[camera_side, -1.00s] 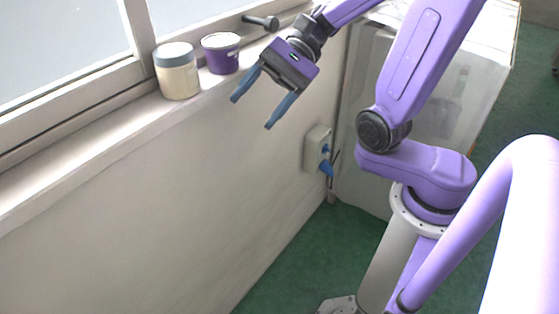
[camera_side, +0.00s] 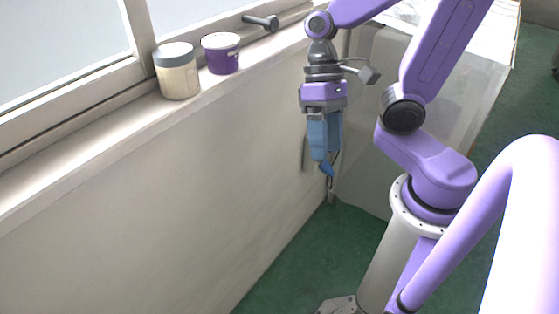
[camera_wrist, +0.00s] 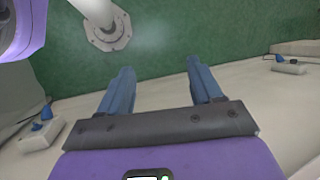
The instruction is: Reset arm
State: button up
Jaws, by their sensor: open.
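My gripper (camera_side: 324,155) hangs with its blue fingers pointing down, to the right of the window sill and in front of the wall. It is seen nearly edge-on in the side view, so one finger mostly covers the other. In the wrist view my gripper (camera_wrist: 158,75) has its two blue fingers well apart, with nothing between them but green floor and pale wall beyond. It is open and empty, and touches nothing that I can see.
On the sill (camera_side: 120,130) stand a cream jar with a grey lid (camera_side: 177,75) and a purple tub (camera_side: 221,54). A dark window handle (camera_side: 262,22) is behind them. A wall socket with a blue plug (camera_wrist: 42,125) shows at left in the wrist view. Green floor (camera_side: 290,265) lies below.

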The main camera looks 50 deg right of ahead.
jog(key=s+d+n+t+h, duration=0.1)
jog(key=n, duration=0.3)
jog(key=s+d+f+n+t+h, duration=0.1)
jog(key=s+n, duration=0.1)
jog(key=n, duration=0.1)
jog(key=s+d+n+t+h, duration=0.1)
jog(key=n+t, duration=0.1)
jog(key=n, duration=0.2)
jog(key=shift+s+d+f+n, duration=0.1)
jog(key=shift+s+f+n, duration=0.2)
dwell(1.9)
